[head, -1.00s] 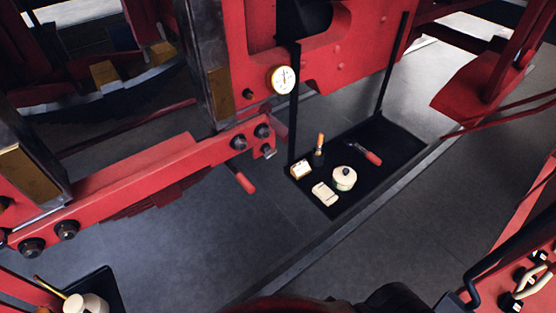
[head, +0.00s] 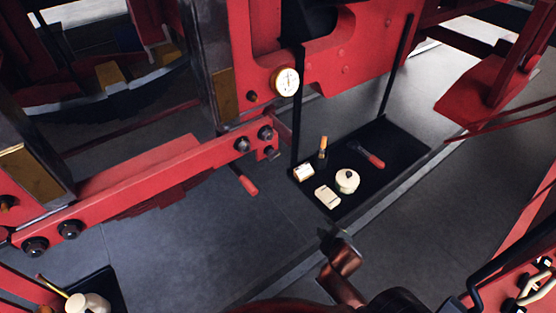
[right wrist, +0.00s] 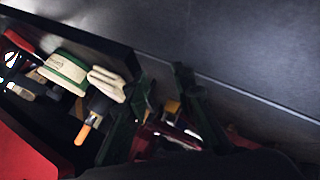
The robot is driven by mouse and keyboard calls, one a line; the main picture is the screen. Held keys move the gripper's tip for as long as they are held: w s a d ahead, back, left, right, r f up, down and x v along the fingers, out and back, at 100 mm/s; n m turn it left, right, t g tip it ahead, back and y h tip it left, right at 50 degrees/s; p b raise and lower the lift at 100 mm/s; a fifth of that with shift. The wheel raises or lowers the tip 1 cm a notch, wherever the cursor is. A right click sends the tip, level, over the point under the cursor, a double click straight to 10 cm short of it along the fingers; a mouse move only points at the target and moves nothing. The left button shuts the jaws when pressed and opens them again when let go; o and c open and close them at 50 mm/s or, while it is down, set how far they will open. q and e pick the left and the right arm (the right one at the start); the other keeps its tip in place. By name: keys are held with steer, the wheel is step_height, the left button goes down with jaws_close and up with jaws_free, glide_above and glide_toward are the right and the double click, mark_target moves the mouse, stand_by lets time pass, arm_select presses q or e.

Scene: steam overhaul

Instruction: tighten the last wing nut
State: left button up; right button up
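No wing nut can be made out for certain. At the lower right of the head view, a red panel (head: 541,258) carries dark knobs and cream, curved pieces (head: 532,288), too small to identify. My right gripper (head: 335,236) shows small and dark at the end of a copper-brown arm link, in front of the floor tray's near edge. In the right wrist view its two dark green fingers (right wrist: 162,75) stand apart. Nothing is visibly gripped; small yellow, white and red things show beyond them, blurred. My left gripper is not in view.
A white gauge (head: 285,81) sits on the red frame. A red bolted bar (head: 150,178) crosses left. Grey floor is clear mid-view.

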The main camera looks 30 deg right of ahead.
steer(key=w+r+n+t, duration=0.65)
steer(key=w+r, duration=0.35)
steer(key=r, duration=0.2)
steer(key=n+t+y, duration=0.3)
steer(key=n+y, duration=0.2)
steer(key=n, duration=0.6)
glide_toward(275, 157)
steer(key=w, duration=0.8)
steer(key=shift+w+p, duration=0.35)
steer(key=shift+p, duration=0.05)
jaws_close()
